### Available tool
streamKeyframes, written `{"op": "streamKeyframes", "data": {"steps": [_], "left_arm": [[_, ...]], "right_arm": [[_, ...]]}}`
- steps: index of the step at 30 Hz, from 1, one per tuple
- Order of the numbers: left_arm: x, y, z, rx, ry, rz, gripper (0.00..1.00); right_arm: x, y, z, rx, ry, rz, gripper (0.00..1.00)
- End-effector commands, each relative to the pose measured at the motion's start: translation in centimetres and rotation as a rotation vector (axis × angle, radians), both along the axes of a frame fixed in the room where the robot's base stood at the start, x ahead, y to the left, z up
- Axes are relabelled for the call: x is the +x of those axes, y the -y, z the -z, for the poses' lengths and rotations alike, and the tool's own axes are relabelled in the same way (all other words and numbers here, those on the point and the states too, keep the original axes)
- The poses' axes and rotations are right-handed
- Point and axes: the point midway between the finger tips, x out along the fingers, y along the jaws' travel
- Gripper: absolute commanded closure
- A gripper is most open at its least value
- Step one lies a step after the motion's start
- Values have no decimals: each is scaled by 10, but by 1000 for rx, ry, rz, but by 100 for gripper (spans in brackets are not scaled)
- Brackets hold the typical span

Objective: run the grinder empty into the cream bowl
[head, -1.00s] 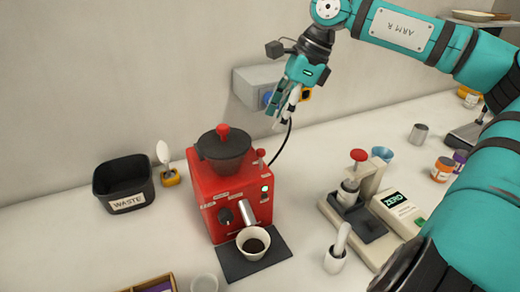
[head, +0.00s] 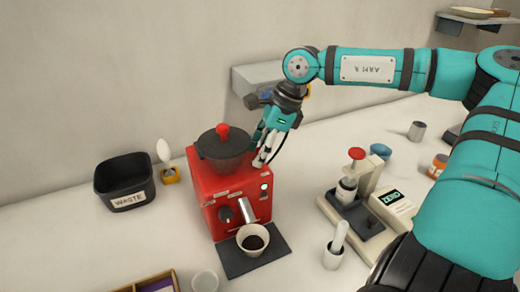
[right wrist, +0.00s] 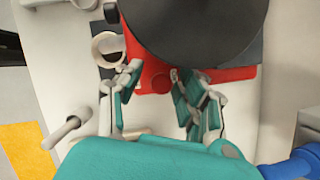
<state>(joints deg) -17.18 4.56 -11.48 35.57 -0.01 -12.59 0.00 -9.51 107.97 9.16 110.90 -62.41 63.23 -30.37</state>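The red grinder (head: 231,205) stands on the counter with a dark lidded hopper (head: 224,150). A small light shows on its front right. The cream bowl (head: 253,241) sits under its spout on a dark mat, with dark grounds inside; it also shows in the right wrist view (right wrist: 108,47). My right gripper (head: 261,160) is at the grinder's top right edge, beside the hopper. In the right wrist view its fingers (right wrist: 155,73) are apart, with red grinder body beyond them. The small red knob on that corner is hidden in the head view. My left gripper is not in view.
A black waste bin (head: 124,182) and a white brush in a yellow holder (head: 170,175) stand left. A scale (head: 392,207) and a tamper station (head: 350,200) stand right, with a white cup holding a pestle-like tool (head: 334,254) in front. A grey wall box is behind.

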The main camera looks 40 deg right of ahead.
Motion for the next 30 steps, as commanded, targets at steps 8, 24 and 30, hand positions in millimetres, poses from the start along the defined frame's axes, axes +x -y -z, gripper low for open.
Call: {"op": "streamKeyframes", "data": {"steps": [8,24,30], "left_arm": [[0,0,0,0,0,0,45],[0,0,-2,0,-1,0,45],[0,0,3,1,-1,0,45]], "right_arm": [[0,0,0,0,0,0,100],[9,5,3,44,-172,5,100],[15,6,4,86,-290,3,100]]}}
